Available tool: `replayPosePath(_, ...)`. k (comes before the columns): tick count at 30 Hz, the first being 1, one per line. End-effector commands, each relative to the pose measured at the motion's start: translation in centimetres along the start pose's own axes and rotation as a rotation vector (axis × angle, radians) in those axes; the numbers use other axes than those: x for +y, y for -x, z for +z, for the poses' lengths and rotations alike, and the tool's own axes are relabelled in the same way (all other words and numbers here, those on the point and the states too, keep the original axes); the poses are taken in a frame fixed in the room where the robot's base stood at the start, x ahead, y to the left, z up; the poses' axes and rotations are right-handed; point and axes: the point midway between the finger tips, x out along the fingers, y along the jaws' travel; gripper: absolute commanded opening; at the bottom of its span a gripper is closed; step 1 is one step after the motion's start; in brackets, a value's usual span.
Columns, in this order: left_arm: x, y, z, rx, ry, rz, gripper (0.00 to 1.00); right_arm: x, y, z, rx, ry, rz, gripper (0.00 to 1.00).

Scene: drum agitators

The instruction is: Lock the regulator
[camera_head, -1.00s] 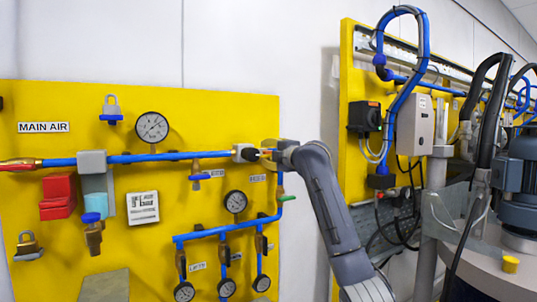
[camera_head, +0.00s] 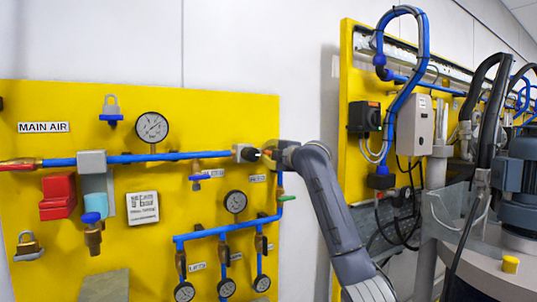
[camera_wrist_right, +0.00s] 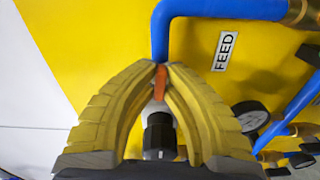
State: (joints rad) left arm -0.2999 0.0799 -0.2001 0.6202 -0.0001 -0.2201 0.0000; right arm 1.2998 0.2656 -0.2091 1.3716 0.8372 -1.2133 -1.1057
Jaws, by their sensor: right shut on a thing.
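The air board (camera_head: 60,105) is yellow and carries a blue pipe (camera_head: 150,158) with a grey fitting (camera_head: 240,153) near its right end. I cannot tell for certain which fitting is the regulator. My right gripper (camera_head: 266,154) is at that right end of the pipe. In the right wrist view its yellow fingers (camera_wrist_right: 160,68) close together at the tips on a small orange piece (camera_wrist_right: 161,82). A black and grey knob-like part (camera_wrist_right: 159,135) shows between the fingers, partly hidden by them. My left gripper is not in view.
A large round gauge (camera_head: 152,127) and a small gauge (camera_head: 235,202) sit on the board. A FEED label (camera_wrist_right: 224,51) and blue pipe (camera_wrist_right: 158,35) are close to the fingers. A second yellow board (camera_head: 347,150) stands to the right of my arm.

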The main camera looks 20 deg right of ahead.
Motion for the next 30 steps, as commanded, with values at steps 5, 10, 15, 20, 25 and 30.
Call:
replayPosePath(5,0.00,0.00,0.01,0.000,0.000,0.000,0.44,-0.02,0.01,0.10,-0.002,-0.141,-0.001,0.00)
replayPosePath(10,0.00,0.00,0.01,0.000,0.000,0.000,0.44,-0.05,-0.01,0.07,-0.002,-0.302,-0.001,0.00)
replayPosePath(15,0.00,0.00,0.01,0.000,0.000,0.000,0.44,-0.04,-0.01,0.05,-0.001,-0.465,-0.001,0.00)
replayPosePath(20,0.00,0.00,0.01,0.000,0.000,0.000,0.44,-0.03,-0.01,0.03,0.000,-0.618,0.000,0.00)
replayPosePath(25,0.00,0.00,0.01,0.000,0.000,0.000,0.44,-0.03,-0.02,0.02,0.000,-0.780,0.000,0.00)
replayPosePath(30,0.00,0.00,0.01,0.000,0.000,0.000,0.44,-0.04,-0.02,0.02,-0.001,-0.941,-0.001,0.00)
